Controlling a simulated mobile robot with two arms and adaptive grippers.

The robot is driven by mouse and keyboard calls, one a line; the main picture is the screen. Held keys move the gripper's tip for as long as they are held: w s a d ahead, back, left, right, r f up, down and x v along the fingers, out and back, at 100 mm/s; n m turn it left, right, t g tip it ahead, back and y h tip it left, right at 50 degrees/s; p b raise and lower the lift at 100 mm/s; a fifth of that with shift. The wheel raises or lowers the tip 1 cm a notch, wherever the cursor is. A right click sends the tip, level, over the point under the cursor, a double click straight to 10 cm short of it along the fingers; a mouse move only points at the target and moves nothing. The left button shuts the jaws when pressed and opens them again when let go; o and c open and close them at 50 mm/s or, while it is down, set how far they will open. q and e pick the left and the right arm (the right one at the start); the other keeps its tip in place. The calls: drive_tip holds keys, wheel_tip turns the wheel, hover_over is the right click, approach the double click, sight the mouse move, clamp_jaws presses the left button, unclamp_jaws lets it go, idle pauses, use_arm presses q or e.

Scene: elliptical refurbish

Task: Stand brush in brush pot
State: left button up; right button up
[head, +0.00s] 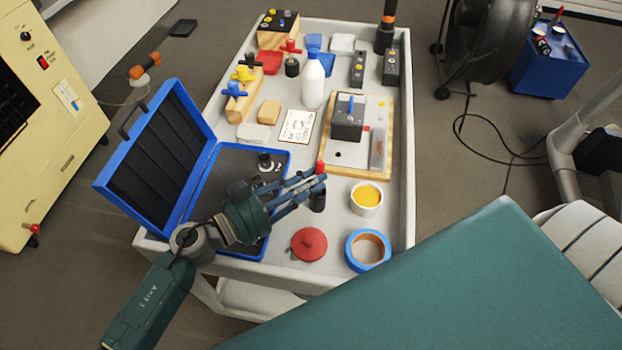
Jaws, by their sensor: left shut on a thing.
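My left gripper (312,184) reaches in from the left over the front part of the cart. Its fingers are shut on a small upright item with a red top (320,167) and a dark lower part (318,202). The fingers hide its middle, and I cannot tell whether it is a brush or whether its foot touches the cart. A dark upright holder (384,42) with an orange-banded, dark-handled item (389,14) in it stands at the cart's far right; I cannot tell whether it is the brush pot. My right gripper is not in view.
The grey cart (405,150) is crowded. An open blue case (152,150) lies under my left arm. A white cup with yellow contents (367,196), a tape roll (368,250) and a red knobbed lid (309,244) stand nearby. A white bottle (313,82) stands farther back.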

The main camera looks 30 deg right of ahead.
use_arm(q)
drive_tip(key=o, duration=1)
drive_tip(key=shift+a, duration=0.1)
drive_tip(key=a, duration=0.4)
drive_tip(key=s+a, duration=0.1)
drive_tip(key=a, duration=0.6)
drive_tip(key=shift+s+a+r, duration=0.15)
drive_tip(key=shift+s+a, duration=0.15)
drive_tip(key=shift+a, duration=0.05)
